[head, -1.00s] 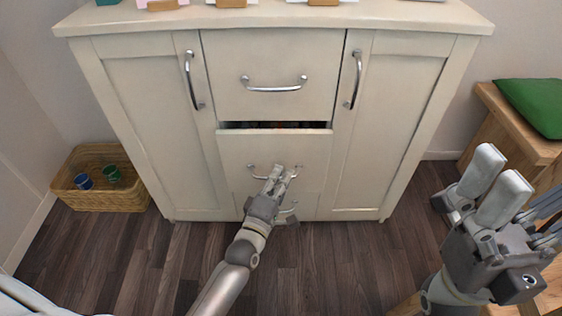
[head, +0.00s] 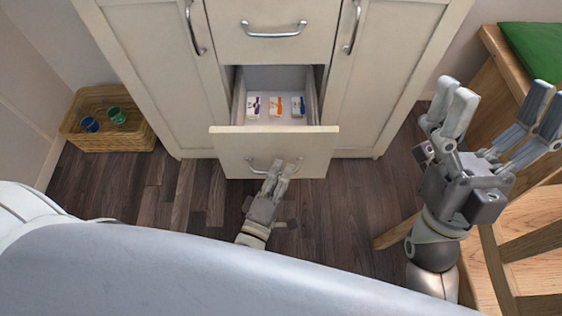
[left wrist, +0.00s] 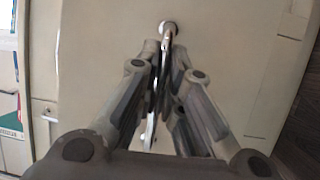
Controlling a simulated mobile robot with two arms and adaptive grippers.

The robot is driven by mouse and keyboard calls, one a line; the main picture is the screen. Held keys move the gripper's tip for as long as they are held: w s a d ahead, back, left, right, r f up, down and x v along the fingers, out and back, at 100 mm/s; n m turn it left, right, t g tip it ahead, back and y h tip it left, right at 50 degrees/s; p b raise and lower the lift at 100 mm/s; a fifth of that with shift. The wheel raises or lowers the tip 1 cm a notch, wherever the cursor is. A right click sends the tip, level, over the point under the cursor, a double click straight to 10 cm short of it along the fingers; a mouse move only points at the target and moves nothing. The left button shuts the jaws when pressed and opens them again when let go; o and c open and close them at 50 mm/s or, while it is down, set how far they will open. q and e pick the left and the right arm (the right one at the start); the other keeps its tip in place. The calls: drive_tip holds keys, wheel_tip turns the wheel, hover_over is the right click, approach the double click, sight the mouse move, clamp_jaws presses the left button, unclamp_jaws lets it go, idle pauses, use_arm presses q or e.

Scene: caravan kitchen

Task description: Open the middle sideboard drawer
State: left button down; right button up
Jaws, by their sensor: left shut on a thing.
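The middle drawer (head: 275,140) of the cream sideboard (head: 150,75) stands pulled well out, with several small boxes (head: 276,106) visible inside. My left gripper (head: 283,168) is at the drawer's front, shut on its metal bar handle (head: 254,169). In the left wrist view the fingers (left wrist: 160,80) close around the handle (left wrist: 167,35), whose end meets the drawer front. The top drawer (head: 270,28) is closed. My right gripper (head: 447,108) is held up at the right, its fingers apart and nothing between them.
A wicker basket (head: 110,140) with a blue cup (head: 90,124) and a green cup (head: 117,115) sits on the floor at left. A wooden bench or chair (head: 500,75) with a green cushion (head: 535,50) stands at right, near my right arm.

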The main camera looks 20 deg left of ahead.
use_arm(q)
drive_tip(key=shift+s+f, duration=0.1)
drive_tip(key=c, duration=1.5)
unclamp_jaws()
drive_tip(key=shift+c, duration=0.2)
drive_tip(key=s+a, duration=0.1)
drive_tip(key=s, duration=1)
drive_tip(key=shift+s+a+f, duration=0.15)
drive_tip(key=shift+s+f, duration=0.25)
drive_tip(key=shift+f, duration=0.05)
